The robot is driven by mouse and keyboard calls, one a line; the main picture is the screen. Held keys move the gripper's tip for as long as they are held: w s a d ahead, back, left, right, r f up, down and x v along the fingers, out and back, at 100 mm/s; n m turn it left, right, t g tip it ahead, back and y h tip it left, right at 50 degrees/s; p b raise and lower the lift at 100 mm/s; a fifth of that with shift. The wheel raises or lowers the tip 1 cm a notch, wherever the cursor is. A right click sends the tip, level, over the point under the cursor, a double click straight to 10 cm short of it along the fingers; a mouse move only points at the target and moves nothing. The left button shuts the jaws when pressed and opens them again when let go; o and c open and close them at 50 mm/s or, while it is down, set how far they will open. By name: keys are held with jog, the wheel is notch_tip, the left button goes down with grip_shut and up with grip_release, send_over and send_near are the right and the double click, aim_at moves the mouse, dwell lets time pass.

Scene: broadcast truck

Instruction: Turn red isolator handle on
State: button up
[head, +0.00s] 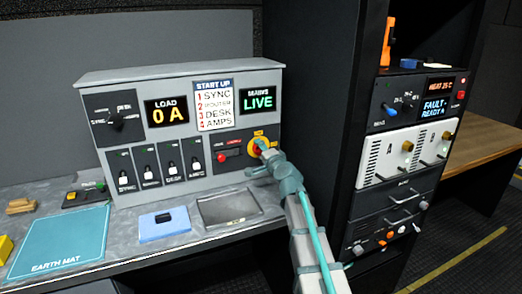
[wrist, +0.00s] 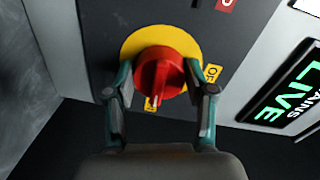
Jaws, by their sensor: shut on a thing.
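The red isolator handle (wrist: 160,75) sits on a round yellow plate (wrist: 135,46) in the wrist view. My gripper (wrist: 161,85) is shut on the handle, with one teal finger on each side of it. Yellow labels lie beside the plate; the right one (wrist: 212,72) begins with "O" and is partly hidden, and the lower one cannot be read. In the head view the yellow plate (head: 265,138) is at the lower right of the grey panel, and my gripper (head: 259,149) partly covers the handle. The MAINS display (head: 257,101) reads LIVE.
A metal tray (head: 229,222) and a blue block (head: 165,226) lie on the bench below. A dark equipment rack (head: 372,203) stands close to the right.

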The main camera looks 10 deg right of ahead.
jog(key=shift+m, duration=0.3)
jog(key=o, duration=1.2)
jog(key=v, duration=1.2)
